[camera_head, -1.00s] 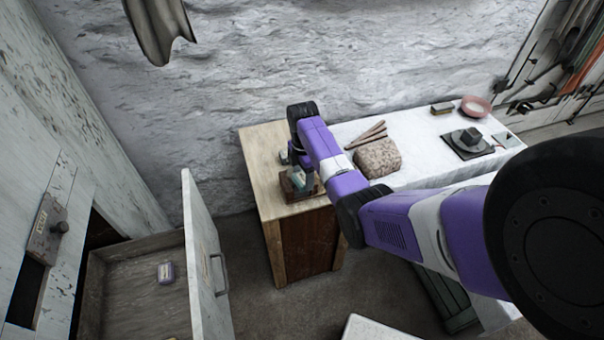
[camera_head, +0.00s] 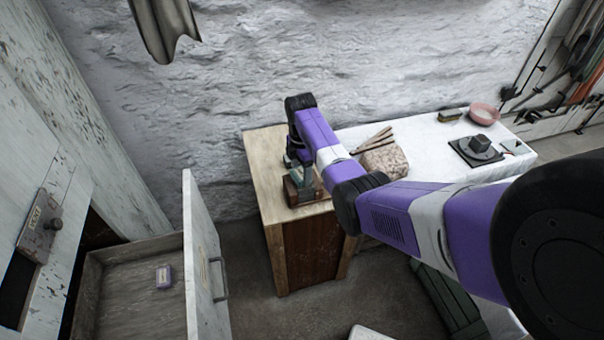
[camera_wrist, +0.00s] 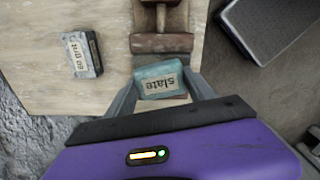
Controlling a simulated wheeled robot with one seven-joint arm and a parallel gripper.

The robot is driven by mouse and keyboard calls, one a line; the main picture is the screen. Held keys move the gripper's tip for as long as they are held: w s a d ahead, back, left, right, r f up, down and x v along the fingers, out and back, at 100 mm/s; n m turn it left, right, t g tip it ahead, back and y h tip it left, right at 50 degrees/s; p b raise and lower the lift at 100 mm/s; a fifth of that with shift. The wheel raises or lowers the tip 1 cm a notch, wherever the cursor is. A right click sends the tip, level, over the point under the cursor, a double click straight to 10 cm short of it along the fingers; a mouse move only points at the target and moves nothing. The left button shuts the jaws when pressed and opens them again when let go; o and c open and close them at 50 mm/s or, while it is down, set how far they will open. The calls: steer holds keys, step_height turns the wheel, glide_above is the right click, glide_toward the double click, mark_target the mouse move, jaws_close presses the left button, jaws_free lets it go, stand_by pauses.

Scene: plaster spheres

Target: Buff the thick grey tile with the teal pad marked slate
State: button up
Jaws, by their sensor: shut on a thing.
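The teal pad (camera_wrist: 160,80) with a label reading slate is between the two fingers of my gripper (camera_wrist: 158,92), which is shut on it. It sits at a brown wooden holder (camera_wrist: 161,42); I cannot tell whether it is lifted clear. In the head view, my gripper (camera_head: 304,176) is at the same holder (camera_head: 306,198) on the wooden bench, with the pad partly hidden. A dark grey block (camera_head: 482,142), possibly the thick grey tile, rests on a round dark piece over a dark mat on the white-covered table, far to the right.
Another labelled block (camera_wrist: 81,55) lies left of the holder on the bench (camera_head: 262,165). The white table (camera_head: 435,155) also bears a speckled lump (camera_head: 386,160), sticks, a small block (camera_head: 450,116) and a pink bowl (camera_head: 484,113). An open drawer (camera_head: 125,300) at left holds a small purple block (camera_head: 163,276).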

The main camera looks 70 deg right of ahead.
mark_target(308, 188)
steer(key=shift+s+a, duration=0.1)
steer(key=s+a+p, duration=0.1)
steer(key=p, duration=0.1)
steer(key=shift+s+r+p, duration=0.15)
steer(key=shift+p, duration=0.25)
steer(key=shift+s+a, duration=0.1)
steer(key=shift+s, duration=0.05)
steer(key=shift+s+a+p, duration=0.5)
steer(key=shift+s+p, duration=0.15)
steer(key=shift+p, duration=0.45)
steer(key=shift+s+a+f, duration=0.15)
steer(key=shift+s+f, duration=0.05)
steer(key=shift+f, duration=0.05)
